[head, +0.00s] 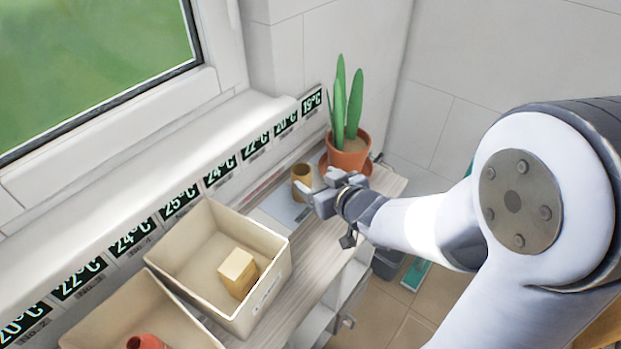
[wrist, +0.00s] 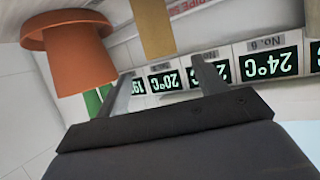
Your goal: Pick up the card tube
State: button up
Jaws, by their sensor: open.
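The card tube (head: 302,181) is a short tan cylinder standing upright on the cart top, near the plant pot. In the wrist view the tan card tube (wrist: 153,28) shows at the top, beyond the fingertips and roughly between them. My gripper (head: 318,190) is beside the tube, on its right in the head view. In the wrist view my gripper (wrist: 158,75) has its two fingers apart with nothing between them. The lower part of the tube is partly hidden by a finger in the head view.
A terracotta pot (head: 347,155) with a green plant stands just behind my gripper; it looms at upper left in the wrist view (wrist: 75,50). A cream bin (head: 190,285) holding a tan block (head: 238,273) is at left. A row of temperature displays (head: 220,170) lines the wall.

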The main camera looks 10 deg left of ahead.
aim_at(297, 170)
jog(key=x, duration=0.5)
jog(key=shift+w+a, duration=0.1)
jog(key=shift+w, duration=0.05)
jog(key=shift+f+p+x, duration=0.2)
jog(key=shift+p+x, duration=0.25)
jog(key=shift+x, duration=2.2)
jog(key=c, duration=1)
